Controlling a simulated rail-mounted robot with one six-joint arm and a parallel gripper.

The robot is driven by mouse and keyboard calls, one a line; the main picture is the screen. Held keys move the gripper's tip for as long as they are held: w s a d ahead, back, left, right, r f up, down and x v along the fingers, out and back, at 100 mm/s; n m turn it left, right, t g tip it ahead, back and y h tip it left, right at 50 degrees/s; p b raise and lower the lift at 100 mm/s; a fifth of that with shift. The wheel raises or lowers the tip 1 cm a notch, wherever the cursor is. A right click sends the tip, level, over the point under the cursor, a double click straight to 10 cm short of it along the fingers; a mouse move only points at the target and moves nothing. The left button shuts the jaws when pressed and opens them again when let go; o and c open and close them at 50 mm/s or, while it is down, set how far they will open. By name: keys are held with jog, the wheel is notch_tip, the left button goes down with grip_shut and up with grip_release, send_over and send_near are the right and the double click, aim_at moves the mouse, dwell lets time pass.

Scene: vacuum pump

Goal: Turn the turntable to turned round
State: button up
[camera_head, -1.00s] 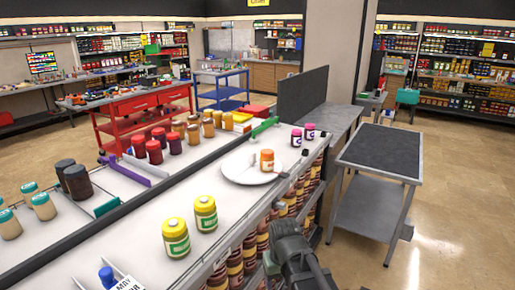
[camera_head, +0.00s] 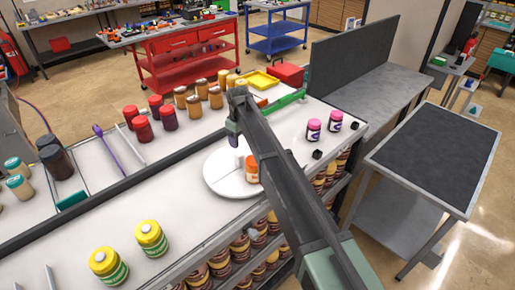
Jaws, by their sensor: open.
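The turntable (camera_head: 218,180) is a round white disc on the white counter. An orange jar with a white label (camera_head: 252,168) stands on its right part, partly hidden by my arm. A small white upright piece (camera_head: 239,158) shows near the disc's middle. My arm reaches from the lower right across the disc's right side. My gripper (camera_head: 235,143) hangs from the arm's far end, above the disc's back part, close to the white piece. It is open and small in the picture. I cannot tell whether it touches anything.
Two yellow-lidded jars (camera_head: 130,253) stand front left. Two pink-lidded jars (camera_head: 323,127) stand to the right. Red and brown jars (camera_head: 168,117) stand behind a dark divider. A green bar (camera_head: 287,101) lies behind the arm. A grey cart (camera_head: 432,155) stands right of the counter.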

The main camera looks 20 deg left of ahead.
aim_at(239, 160)
jog(key=shift+s+a, duration=0.4)
jog(key=shift+s, duration=0.4)
jog(key=f+b, duration=1.1)
jog(key=shift+w+d, duration=0.15)
jog(key=shift+w, duration=0.05)
jog(key=shift+r, duration=0.15)
grip_shut()
